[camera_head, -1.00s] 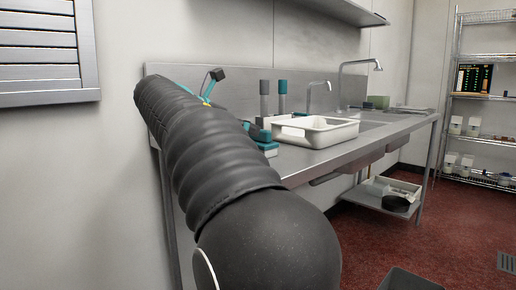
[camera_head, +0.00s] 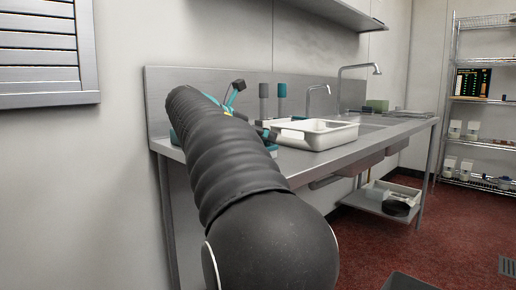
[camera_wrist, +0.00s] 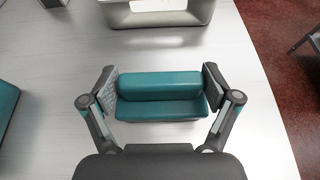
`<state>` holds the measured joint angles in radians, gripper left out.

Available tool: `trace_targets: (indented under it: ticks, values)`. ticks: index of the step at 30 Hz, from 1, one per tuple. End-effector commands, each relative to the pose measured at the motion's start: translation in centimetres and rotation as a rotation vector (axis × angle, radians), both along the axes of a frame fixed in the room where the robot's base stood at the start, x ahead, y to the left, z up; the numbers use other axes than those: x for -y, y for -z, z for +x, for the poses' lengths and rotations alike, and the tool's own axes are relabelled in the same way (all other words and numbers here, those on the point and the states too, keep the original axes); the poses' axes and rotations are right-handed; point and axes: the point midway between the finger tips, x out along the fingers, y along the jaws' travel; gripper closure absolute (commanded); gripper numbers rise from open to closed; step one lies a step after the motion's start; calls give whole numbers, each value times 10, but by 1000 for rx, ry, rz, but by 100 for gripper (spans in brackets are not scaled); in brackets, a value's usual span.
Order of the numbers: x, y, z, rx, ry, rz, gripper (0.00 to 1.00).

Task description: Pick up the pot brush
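A teal block-shaped thing with a raised upper bar, which I take to be the pot brush (camera_wrist: 160,95), lies on the steel counter in the middle of the wrist view. My gripper (camera_wrist: 160,84) is open, with one finger beside each short end of it. The gaps at the ends look small, and I cannot tell whether the pads touch. In the head view my gripper (camera_head: 254,112) is over the near left part of the counter, mostly hidden behind my arm.
A white tub (camera_head: 318,136) stands on the counter just beyond; its edge also shows in the wrist view (camera_wrist: 160,18). Two upright handles (camera_head: 282,98) stand near the back wall. Another teal thing (camera_wrist: 6,105) lies at the wrist view's left edge. Taps and sinks are further right.

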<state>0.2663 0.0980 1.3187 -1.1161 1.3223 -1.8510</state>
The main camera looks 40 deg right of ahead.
Motion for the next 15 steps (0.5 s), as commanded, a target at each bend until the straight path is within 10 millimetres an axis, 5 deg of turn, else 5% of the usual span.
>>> trace_targets:
  ticks: [6, 15]
  values:
    - [0, 0, 0, 0, 0, 0, 63]
    - [0, -5, 0, 1, 0, -1, 63]
